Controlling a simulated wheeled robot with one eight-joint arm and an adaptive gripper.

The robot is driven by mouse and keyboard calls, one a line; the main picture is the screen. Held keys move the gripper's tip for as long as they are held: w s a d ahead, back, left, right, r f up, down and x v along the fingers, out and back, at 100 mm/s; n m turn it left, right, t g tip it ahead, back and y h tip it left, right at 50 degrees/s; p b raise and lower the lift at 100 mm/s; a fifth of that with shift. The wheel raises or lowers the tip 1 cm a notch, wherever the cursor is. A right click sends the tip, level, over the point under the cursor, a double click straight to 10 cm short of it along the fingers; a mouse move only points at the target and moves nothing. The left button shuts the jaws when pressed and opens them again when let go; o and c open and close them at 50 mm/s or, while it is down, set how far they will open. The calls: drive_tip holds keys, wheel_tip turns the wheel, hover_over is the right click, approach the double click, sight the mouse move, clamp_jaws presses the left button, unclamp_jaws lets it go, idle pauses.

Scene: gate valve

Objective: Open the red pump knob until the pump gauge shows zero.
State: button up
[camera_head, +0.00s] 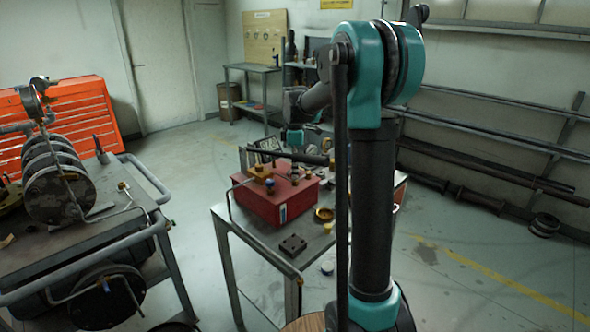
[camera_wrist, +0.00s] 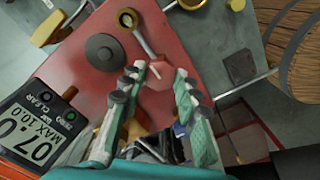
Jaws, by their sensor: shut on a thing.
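The red pump (camera_head: 275,207) is a box on a metal table in the head view. Its red top (camera_wrist: 85,65) fills the middle of the wrist view. The red knob (camera_wrist: 160,76) sits between the fingertips of my gripper (camera_wrist: 162,70), which is shut on it. The pump gauge (camera_wrist: 33,122), a dark digital display, is at the lower left of the wrist view. It is tilted and appears to read 07.0, with "MAX 10.0" below. In the head view, the fingers on the knob cannot be made out.
A brass ring fitting (camera_wrist: 128,18) on a rod and a round dark cap (camera_wrist: 104,47) lie near the fingers. A dark block (camera_head: 293,244) sits on the table's front. A cart (camera_head: 130,228) with machinery stands left. Open floor lies between cart and table.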

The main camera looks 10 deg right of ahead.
drive_tip(key=shift+n, duration=0.7)
drive_tip(key=o, duration=1.2)
drive_tip(key=shift+c, duration=0.2)
wheel_tip(320, 180, up, 12)
